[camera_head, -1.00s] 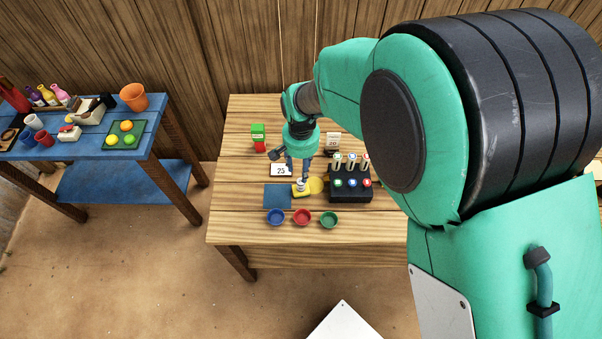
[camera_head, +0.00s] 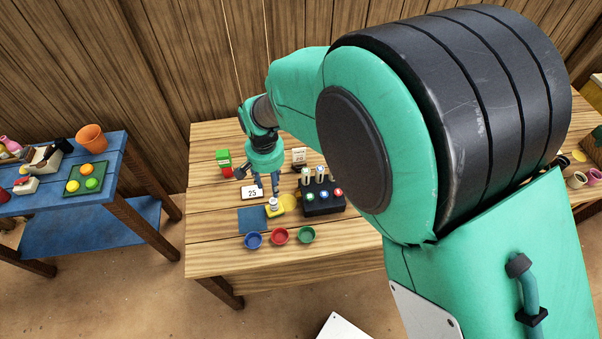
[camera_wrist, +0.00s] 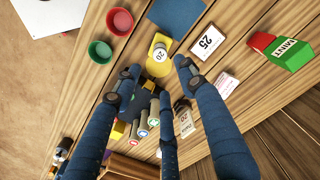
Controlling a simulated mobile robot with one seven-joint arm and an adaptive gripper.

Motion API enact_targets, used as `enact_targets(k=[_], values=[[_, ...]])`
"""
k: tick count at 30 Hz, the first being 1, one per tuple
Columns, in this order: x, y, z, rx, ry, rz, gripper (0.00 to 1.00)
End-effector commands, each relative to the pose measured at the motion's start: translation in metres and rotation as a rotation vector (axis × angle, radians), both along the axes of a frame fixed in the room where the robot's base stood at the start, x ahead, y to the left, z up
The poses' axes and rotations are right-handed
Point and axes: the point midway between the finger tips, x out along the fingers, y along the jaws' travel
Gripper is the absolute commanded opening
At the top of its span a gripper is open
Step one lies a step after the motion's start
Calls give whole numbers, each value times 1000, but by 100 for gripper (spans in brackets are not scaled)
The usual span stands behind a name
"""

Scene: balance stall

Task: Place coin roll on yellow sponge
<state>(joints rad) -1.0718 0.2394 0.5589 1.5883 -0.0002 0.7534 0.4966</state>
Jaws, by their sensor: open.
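The coin roll (camera_head: 273,202), a short pale cylinder, stands upright on the yellow sponge (camera_head: 277,212) on the wooden table. In the wrist view the coin roll (camera_wrist: 160,52) shows a "20" on its top, and the yellow sponge (camera_wrist: 153,70) shows around it. My gripper (camera_head: 266,187) is just above and behind the coin roll in the head view. Its fingers are spread open and empty. In the wrist view the fingertips of my gripper (camera_wrist: 157,72) stand apart, with the coin roll beyond them and clear of them.
A black rack (camera_head: 323,203) with several coloured-top rolls is at right. Blue (camera_head: 254,240), red (camera_head: 280,236) and green (camera_head: 307,235) bowls line the front.

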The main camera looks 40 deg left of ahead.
Motion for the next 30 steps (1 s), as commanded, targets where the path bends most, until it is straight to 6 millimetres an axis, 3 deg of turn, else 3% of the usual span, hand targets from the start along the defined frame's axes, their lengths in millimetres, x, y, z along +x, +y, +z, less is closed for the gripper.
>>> enact_targets(k=[11, 17, 23, 30], values=[[0, 0, 0, 0, 0, 0, 41], [13, -11, 16, 12, -7, -15, 41], [50, -52, 63, 42, -28, -59, 41], [101, -142, 144, 92, -76, -142, 41]])
